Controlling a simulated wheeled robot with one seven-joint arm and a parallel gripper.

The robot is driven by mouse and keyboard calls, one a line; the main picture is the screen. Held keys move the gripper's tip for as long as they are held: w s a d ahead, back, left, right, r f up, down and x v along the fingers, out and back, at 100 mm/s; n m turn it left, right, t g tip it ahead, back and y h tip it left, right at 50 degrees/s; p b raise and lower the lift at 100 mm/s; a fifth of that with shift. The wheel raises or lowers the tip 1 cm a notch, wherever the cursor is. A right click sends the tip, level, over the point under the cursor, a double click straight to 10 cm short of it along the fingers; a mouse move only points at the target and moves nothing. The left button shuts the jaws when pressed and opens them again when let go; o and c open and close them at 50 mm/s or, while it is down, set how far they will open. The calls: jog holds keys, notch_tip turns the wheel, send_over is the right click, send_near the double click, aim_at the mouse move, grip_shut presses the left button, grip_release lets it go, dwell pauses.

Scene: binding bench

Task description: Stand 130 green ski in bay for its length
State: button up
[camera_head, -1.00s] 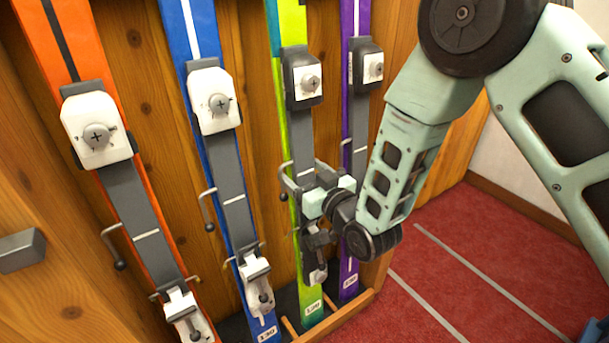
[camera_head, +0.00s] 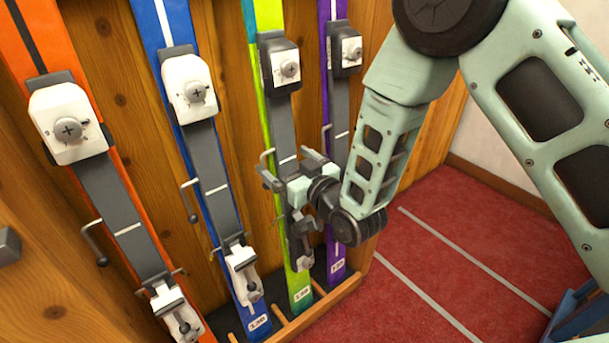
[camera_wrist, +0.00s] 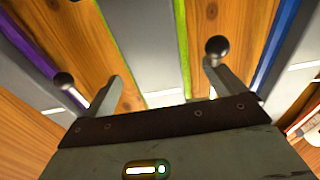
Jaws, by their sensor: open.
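The green ski (camera_head: 299,261) stands upright in the rack between the blue ski (camera_head: 260,292) and the purple ski (camera_head: 338,235). Its foot is in a bay at the bottom, with a small white length label (camera_head: 303,295) whose digits are hard to read. My gripper (camera_head: 290,171) is open at the ski's grey middle plate, below the black-and-white toe binding (camera_head: 281,65). In the wrist view, the ski's grey plate and green edge (camera_wrist: 184,50) pass between the spread fingers. My gripper hides part of the heel binding.
An orange ski (camera_head: 113,195) stands at the left. Hooked pegs with dark ball ends (camera_head: 192,217) stick out beside the skis. Low wooden dividers (camera_head: 283,316) separate the bays. Red carpet (camera_head: 440,245) with grey lines lies open at the right; a blue object (camera_head: 575,318) is at its edge.

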jog(key=p+v, duration=0.1)
jog(key=v, duration=1.1)
jog(key=shift+s+d, duration=0.2)
jog(key=shift+s, duration=0.1)
dwell(1.3)
jog(key=shift+d, duration=0.1)
dwell(0.3)
